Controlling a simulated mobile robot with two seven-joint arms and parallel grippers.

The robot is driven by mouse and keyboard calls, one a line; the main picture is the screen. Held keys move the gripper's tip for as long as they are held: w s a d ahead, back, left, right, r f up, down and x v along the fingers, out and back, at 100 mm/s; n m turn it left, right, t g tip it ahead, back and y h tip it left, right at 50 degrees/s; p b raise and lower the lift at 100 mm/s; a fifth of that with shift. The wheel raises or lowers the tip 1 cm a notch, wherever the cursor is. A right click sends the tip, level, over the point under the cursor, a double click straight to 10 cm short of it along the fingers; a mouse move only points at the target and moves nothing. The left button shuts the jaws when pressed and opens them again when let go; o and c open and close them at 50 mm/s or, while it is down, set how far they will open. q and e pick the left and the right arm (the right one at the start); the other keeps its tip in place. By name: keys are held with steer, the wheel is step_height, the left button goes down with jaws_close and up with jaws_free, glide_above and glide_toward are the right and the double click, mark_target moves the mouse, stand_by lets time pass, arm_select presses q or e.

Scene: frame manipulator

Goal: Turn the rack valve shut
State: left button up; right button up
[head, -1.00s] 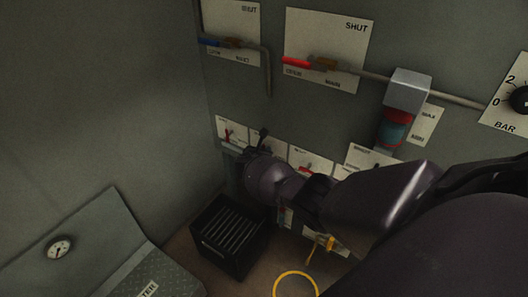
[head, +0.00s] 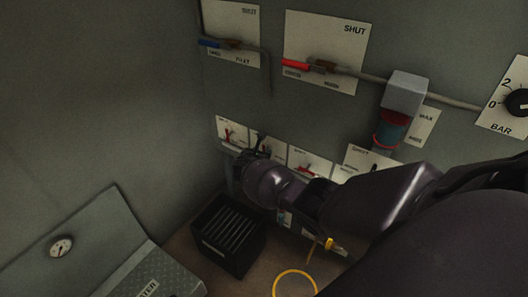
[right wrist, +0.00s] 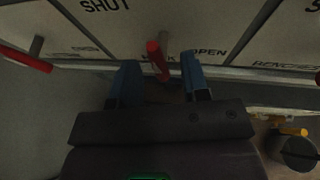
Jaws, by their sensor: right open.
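The rack valve shows in the right wrist view as a red lever (right wrist: 157,62) on a pale placard. The placard reads SHUT at upper left and OPEN at right; the name below is partly hidden, ending in "CK". The lever points down toward the camera. My right gripper (right wrist: 160,66) is open, with one blue finger on each side of the lever. I cannot tell whether either finger touches it. In the head view my right gripper (head: 262,150) is at the second placard of the lower row, largely hiding that valve. My left gripper is out of view.
A neighbouring red lever (right wrist: 25,60) is close on the left. A ledge runs below the placards. In the head view, a red-handled valve (head: 296,65) and a blue-handled valve (head: 210,43) sit above. A black slatted crate (head: 228,236) stands on the floor below.

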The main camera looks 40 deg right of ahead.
arm_select(q)
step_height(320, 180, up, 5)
steer(key=p, duration=0.3)
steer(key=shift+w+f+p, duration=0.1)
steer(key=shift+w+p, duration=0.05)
steer(key=shift+p, duration=0.15)
arm_select(e)
steer(key=v, duration=0.9)
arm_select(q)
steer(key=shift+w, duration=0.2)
